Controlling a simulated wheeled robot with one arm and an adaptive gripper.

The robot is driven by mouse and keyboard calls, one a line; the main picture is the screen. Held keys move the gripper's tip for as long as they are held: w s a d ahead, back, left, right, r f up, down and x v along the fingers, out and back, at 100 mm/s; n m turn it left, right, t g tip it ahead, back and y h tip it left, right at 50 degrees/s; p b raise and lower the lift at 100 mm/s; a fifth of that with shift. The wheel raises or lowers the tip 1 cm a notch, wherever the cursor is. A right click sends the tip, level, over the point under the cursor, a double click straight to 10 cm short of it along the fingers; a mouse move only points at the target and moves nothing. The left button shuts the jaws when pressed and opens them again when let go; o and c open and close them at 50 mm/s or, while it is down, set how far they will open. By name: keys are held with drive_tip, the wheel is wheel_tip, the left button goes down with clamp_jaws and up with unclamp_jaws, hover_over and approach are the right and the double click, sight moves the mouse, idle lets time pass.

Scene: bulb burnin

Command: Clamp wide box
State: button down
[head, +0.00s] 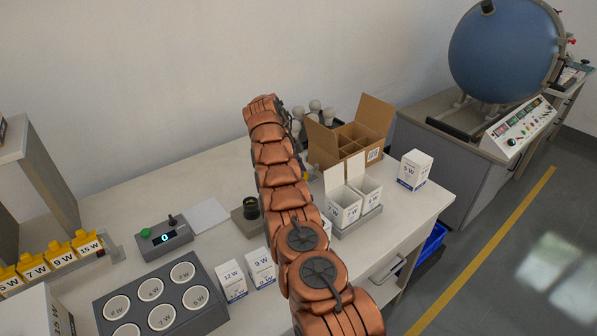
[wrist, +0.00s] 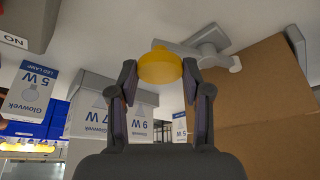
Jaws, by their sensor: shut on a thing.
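The wide brown cardboard carton (head: 374,118) stands open at the back of the bench, flaps up, with dividers inside. Its brown wall (wrist: 262,85) fills the right of the wrist view. My gripper (wrist: 160,76) is shut on a rounded yellow knob (wrist: 160,66), held between the fingertips. Just behind the knob is a grey clamp-like fixture (wrist: 207,45) beside the carton. Whether its pad touches the carton I cannot tell. In the head view my arm hides most of the gripper; only a small yellow bit (head: 312,168) shows near the carton's left side.
Two open white boxes (head: 345,207) stand in a grey holder in front of the carton. A 5 W box (head: 414,170) stands to the right. White bulbs (head: 315,106) stand behind my arm. A grey cup tray (head: 213,318), a small meter (head: 163,238) and 12 W box (head: 231,281) are left.

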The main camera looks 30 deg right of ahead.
drive_tip(key=c, duration=0.5)
unclamp_jaws()
drive_tip(key=shift+s+f+b, duration=0.1)
drive_tip(key=shift+f+b, duration=0.1)
drive_tip(key=shift+b, duration=0.7)
